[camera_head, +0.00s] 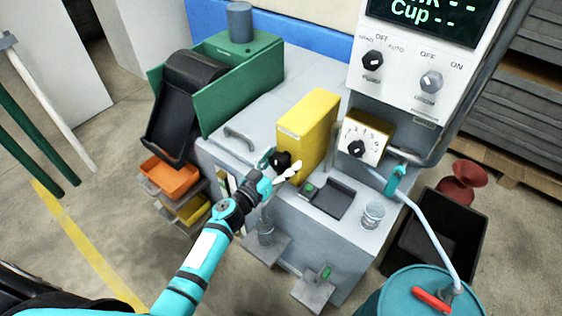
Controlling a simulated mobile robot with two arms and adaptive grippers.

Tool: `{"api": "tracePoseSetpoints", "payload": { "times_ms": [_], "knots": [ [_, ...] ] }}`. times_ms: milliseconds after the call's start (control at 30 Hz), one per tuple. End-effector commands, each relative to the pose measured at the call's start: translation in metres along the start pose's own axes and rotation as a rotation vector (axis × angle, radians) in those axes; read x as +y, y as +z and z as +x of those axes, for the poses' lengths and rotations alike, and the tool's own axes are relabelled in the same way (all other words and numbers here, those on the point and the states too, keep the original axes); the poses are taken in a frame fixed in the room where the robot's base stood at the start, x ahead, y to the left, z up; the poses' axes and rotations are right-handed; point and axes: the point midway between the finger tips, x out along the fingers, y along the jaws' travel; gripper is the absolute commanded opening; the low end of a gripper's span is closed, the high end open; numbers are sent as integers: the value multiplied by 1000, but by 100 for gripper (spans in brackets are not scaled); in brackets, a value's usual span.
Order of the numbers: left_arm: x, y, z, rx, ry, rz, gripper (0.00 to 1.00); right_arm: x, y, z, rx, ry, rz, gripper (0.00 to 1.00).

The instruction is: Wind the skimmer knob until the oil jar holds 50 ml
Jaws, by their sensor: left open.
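My left gripper (290,172) reaches in from the lower left and is open, with nothing seen between its fingers. It is in front of the yellow upright housing (309,125), close to a dark round knob (281,159) at its left edge; I cannot tell whether they touch. This may be the skimmer knob. A small clear jar (373,215) stands on the grey machine's top at the right, likely the oil jar; its level is too small to read. The display (430,14) shows "Cup - -", its upper line cut off. My right gripper is out of view.
A numbered dial (359,147) sits right of the yellow housing. A dark square pad (330,197) lies in front. A control panel (408,85) stands above. A teal drum (415,294) with a pale hose and a black bin (432,240) stand at the right.

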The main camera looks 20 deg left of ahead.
Motion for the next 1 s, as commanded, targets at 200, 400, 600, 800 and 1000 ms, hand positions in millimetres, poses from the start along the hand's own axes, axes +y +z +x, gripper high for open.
{"api": "tracePoseSetpoints", "payload": {
  "times_ms": [200,400,600,800,1000],
  "knots": [
    [0,0,0,0,0,0,73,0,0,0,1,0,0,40],
    [0,0,0,0,0,0,47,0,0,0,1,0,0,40],
    [0,0,0,0,0,0,23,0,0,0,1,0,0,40],
    [0,0,0,0,0,11,23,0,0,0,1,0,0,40],
    [-1,0,0,-1,-1,79,23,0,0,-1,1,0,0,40]
  ]
}}
